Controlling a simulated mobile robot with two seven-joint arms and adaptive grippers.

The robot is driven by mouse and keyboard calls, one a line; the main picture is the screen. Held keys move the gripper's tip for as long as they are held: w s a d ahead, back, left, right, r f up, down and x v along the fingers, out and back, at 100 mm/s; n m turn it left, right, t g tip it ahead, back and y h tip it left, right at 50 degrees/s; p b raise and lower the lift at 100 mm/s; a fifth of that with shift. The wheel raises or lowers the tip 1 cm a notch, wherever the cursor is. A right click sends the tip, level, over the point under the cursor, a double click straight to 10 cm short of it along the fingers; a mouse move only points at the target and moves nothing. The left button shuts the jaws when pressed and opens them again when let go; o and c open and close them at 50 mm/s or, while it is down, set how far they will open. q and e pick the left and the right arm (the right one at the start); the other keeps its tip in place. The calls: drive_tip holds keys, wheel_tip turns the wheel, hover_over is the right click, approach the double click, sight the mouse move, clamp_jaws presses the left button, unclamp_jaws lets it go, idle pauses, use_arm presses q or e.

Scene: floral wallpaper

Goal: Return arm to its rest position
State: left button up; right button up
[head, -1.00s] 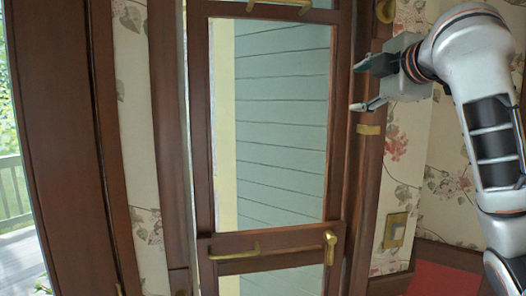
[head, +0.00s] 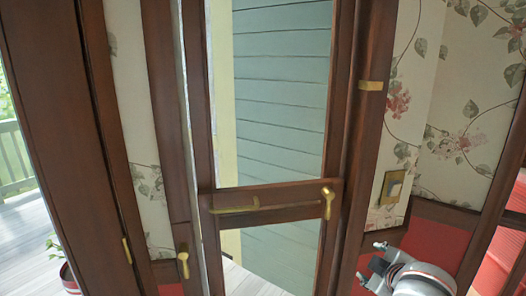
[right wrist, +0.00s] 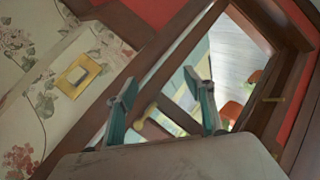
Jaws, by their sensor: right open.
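My right gripper (head: 369,263) is low at the right of the head view, in front of the red lower wall, with its fingers apart and nothing between them. In the right wrist view the two fingers of the right gripper (right wrist: 164,100) also stand apart and empty. The glazed wooden door (head: 265,199) is left of the gripper in the head view, with a brass lever handle (head: 328,203). The gripper is apart from that handle. My left arm and gripper are not in view.
A brass wall plate (head: 392,186) is on the floral wallpaper (head: 440,110) right of the door. Another wooden frame with a brass handle (head: 183,262) stands to the left. A potted plant (head: 68,275) is at the lower left.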

drive_tip(key=s+d+f+m+g+h, duration=0.1)
drive_tip(key=s+d+f, duration=0.3)
drive_tip(key=s, duration=0.5)
drive_tip(key=s+d+f+m+g+h, duration=0.1)
drive_tip(key=s+d+f+g, duration=0.1)
drive_tip(key=s+f, duration=0.55)
drive_tip(key=s+d+f+m+g+h, duration=0.1)
drive_tip(key=s+d+f, duration=0.25)
drive_tip(key=s, duration=0.55)
drive_tip(key=w+a+f+m+t+y, duration=0.1)
drive_tip(key=a+f+m+t+y, duration=0.2)
drive_tip(key=a+f, duration=1.2)
drive_tip(key=shift+w+a+f+t+y, duration=0.25)
drive_tip(key=shift+a+y, duration=0.45)
drive_tip(key=shift+y, duration=1.1)
